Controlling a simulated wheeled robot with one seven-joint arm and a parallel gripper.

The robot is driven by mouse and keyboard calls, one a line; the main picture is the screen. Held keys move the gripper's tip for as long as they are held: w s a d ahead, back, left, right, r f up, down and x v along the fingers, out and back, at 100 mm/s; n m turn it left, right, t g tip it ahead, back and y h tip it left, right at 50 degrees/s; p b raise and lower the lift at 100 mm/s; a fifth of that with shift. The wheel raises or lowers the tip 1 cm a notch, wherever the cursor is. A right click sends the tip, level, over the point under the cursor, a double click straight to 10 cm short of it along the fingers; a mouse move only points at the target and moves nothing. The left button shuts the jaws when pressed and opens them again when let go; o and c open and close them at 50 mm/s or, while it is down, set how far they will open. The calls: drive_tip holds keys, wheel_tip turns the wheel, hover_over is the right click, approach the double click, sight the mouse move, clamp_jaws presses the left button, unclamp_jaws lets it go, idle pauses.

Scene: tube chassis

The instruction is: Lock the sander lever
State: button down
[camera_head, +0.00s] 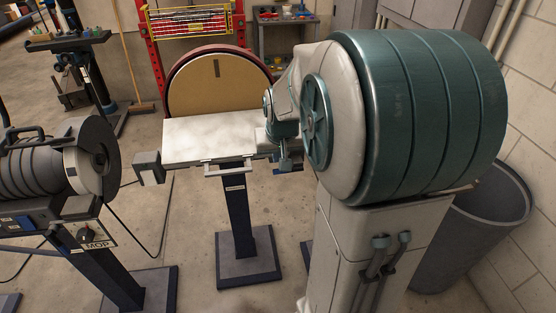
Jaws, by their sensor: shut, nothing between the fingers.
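The sander in the camera_head view has a large tan disc (212,86) with a dark red rim, standing upright behind a pale flat work table (210,138). A big teal ribbed drum (440,110) with a teal wheel (316,122) sits on a grey pedestal at the right. Small teal fittings (285,135) are at the table's right end, partly against the grey casting. Two lever-like handles (380,242) with blue-grey ends are on the pedestal's front. I cannot tell which part is the sander lever, or whether it is locked. My gripper is not in view.
A grey ribbed polisher (40,165) with a MOP label stands at the left, with cables on the floor. A grey bin (480,225) is behind the pedestal by the wall. A dark table post (237,220) stands mid-floor. Bare concrete floor lies around it.

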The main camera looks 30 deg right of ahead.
drive_tip(key=s+a+r+n+y+p, duration=0.1)
drive_tip(key=s+a+r, duration=0.5)
drive_tip(key=s+a, duration=0.1)
drive_tip(key=shift+s+g+p, duration=0.3)
drive_tip(key=shift+s+p, duration=0.05)
drive_tip(key=shift+s, duration=0.25)
drive_tip(key=c, duration=1.9)
unclamp_jaws()
drive_tip(key=s+a+n+p, duration=0.1)
drive_tip(key=s+a, duration=0.3)
drive_tip(key=s, duration=0.4)
drive_tip(key=shift+s+a+f+n+g, duration=0.15)
drive_tip(key=shift+a+f+n+g, duration=0.25)
drive_tip(key=shift+f+n, duration=0.1)
drive_tip(key=o, duration=0.6)
drive_tip(key=shift+s+a+f, duration=0.1)
drive_tip(key=shift+s, duration=0.15)
drive_tip(key=shift+c, duration=0.5)
